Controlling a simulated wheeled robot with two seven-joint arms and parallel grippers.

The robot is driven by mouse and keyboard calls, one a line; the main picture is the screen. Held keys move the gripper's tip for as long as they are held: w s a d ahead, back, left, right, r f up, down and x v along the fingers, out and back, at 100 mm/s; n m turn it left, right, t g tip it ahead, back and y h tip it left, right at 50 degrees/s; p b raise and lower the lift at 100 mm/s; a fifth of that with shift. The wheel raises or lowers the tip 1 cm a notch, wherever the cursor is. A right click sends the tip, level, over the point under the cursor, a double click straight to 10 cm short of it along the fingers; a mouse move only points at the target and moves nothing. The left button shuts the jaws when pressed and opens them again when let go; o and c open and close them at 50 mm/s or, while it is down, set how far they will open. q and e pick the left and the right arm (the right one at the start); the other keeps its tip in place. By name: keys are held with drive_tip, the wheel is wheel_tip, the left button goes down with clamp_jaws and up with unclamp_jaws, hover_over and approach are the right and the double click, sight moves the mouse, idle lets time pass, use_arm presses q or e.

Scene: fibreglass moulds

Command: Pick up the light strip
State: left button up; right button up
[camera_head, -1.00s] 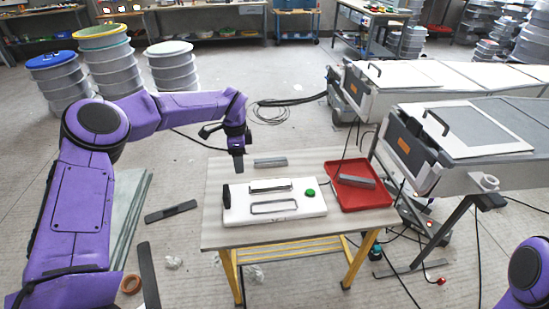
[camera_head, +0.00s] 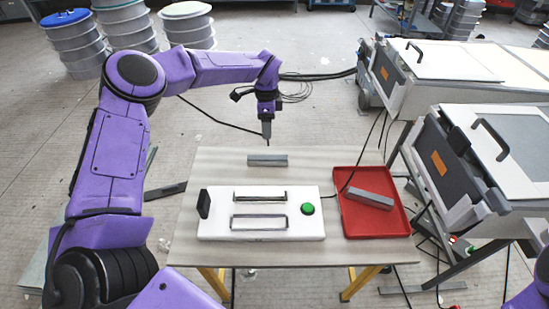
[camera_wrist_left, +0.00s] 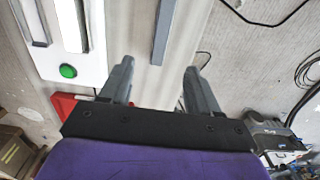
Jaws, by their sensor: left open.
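A grey light strip (camera_head: 267,160) lies on the back part of the table, behind the white box (camera_head: 215,222). A second grey strip (camera_head: 370,199) lies in the red tray (camera_head: 398,229) at the right. My left gripper (camera_head: 267,138) is above and just behind the strip on the table, pointing down. In the left wrist view its two fingers (camera_wrist_left: 160,68) are apart with nothing between them, and that strip (camera_wrist_left: 163,32) shows beyond the fingertips, roughly in line with the gap. My right gripper is out of view.
The white box has two framed slots, a green button (camera_head: 307,209) and a black block (camera_head: 203,204). Grey-white machines (camera_head: 470,150) stand right of the table. Bare tabletop (camera_head: 330,165) lies around the strip. Stacked tubs (camera_head: 188,30) stand far back.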

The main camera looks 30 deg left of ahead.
use_arm(q)
drive_tip(key=b, duration=0.5)
approach(267, 157)
drive_tip(key=shift+d, duration=0.25)
drive_tip(key=f+p, duration=0.1)
drive_tip(key=f, duration=0.5)
drive_tip(key=f+p, duration=0.1)
drive_tip(key=f, duration=0.2)
drive_tip(key=shift+a+p, duration=0.25)
drive_tip(key=shift+p, duration=0.1)
drive_tip(key=shift+f, duration=0.6)
drive_tip(key=c, duration=1.1)
